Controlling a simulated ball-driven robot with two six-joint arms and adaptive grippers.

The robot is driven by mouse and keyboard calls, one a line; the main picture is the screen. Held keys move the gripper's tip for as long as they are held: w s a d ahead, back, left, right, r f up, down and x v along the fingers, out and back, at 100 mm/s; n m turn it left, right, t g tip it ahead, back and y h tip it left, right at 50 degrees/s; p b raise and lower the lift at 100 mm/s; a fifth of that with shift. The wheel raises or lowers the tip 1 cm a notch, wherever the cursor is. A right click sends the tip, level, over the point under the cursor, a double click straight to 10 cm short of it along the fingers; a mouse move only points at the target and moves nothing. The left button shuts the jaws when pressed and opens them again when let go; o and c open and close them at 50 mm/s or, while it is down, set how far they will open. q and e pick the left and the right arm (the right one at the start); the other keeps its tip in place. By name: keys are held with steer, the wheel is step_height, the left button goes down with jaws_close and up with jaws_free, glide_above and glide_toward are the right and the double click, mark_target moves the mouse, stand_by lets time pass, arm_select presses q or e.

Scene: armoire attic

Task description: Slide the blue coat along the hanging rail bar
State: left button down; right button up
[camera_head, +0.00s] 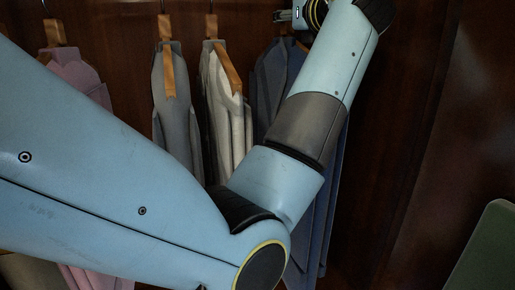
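The blue coat (270,80) hangs at the right end of the row of clothes. My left arm crosses in front of it and hides its middle, and its lower part shows to the right of the arm. My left gripper (283,15) is at the top edge of the view, beside the top of the blue coat and its hanger. Only a small part of it shows, so I cannot tell whether it is open or touching the hanger. The rail bar is not visible; the hanger tops run up out of the frame. My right gripper is not in view.
A grey coat (172,110) and a cream coat (220,110) hang left of the blue coat. A pink garment (80,72) hangs farther left. The dark wooden wall (400,110) right of the blue coat is bare. A green object (490,250) stands at the lower right.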

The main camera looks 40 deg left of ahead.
arm_select(q)
steer(key=shift+w+d+r, duration=0.15)
steer(key=shift+w, duration=0.15)
steer(key=shift+f+b, duration=0.2)
steer(key=shift+b, duration=0.15)
steer(key=c, duration=1.2)
jaws_free()
steer(key=shift+s, duration=0.1)
steer(key=shift+o, duration=0.5)
steer(key=shift+f, duration=0.2)
steer(key=shift+r, duration=0.1)
